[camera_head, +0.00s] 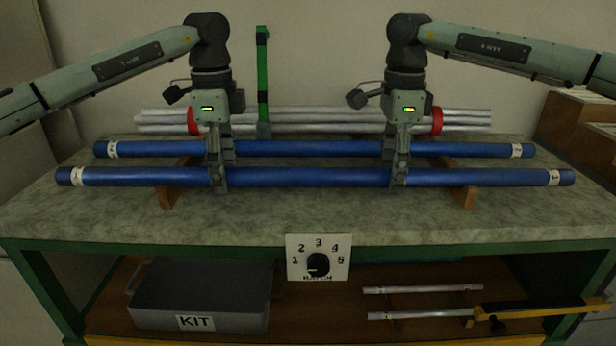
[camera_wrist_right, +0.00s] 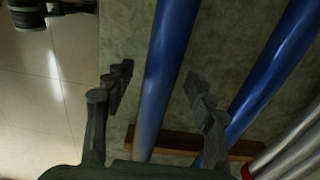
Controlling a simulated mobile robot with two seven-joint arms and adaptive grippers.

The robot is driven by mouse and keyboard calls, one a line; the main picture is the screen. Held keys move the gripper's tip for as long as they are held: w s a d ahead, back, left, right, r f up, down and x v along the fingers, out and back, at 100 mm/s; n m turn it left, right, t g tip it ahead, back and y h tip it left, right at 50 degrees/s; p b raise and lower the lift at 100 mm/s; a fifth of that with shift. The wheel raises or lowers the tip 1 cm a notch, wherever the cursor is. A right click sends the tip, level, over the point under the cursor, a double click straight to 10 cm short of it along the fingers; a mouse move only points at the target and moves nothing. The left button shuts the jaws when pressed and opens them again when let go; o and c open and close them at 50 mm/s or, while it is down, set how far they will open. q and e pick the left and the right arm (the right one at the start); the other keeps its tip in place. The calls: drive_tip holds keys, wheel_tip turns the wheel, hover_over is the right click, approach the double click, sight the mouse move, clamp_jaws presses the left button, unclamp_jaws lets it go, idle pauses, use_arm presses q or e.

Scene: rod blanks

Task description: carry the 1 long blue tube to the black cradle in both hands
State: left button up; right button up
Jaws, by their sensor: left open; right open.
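A long blue tube (camera_head: 305,177) lies across wooden supports near the front of the worktop, with white labels at both ends. A second blue tube (camera_head: 300,149) lies parallel just behind it. My left gripper (camera_head: 218,180) points down at the front tube, left of its middle, with open jaws. My right gripper (camera_head: 397,180) is at the same tube, right of its middle. In the right wrist view, the front tube (camera_wrist_right: 166,75) runs between the open fingers (camera_wrist_right: 160,95), with gaps at both sides. I see no black cradle in either view.
A bundle of silver rods (camera_head: 315,122) with red bands lies behind, by a green post (camera_head: 262,80). Wooden supports (camera_head: 460,190) hold the blue tubes. A numbered dial (camera_head: 318,258) is on the bench front. A grey KIT bin (camera_head: 200,290) stands below. The worktop's front strip is clear.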

use_arm(q)
clamp_jaws()
use_arm(e)
clamp_jaws()
use_arm(q)
drive_tip(key=shift+r, duration=0.1)
use_arm(e)
drive_tip(key=shift+r, duration=0.1)
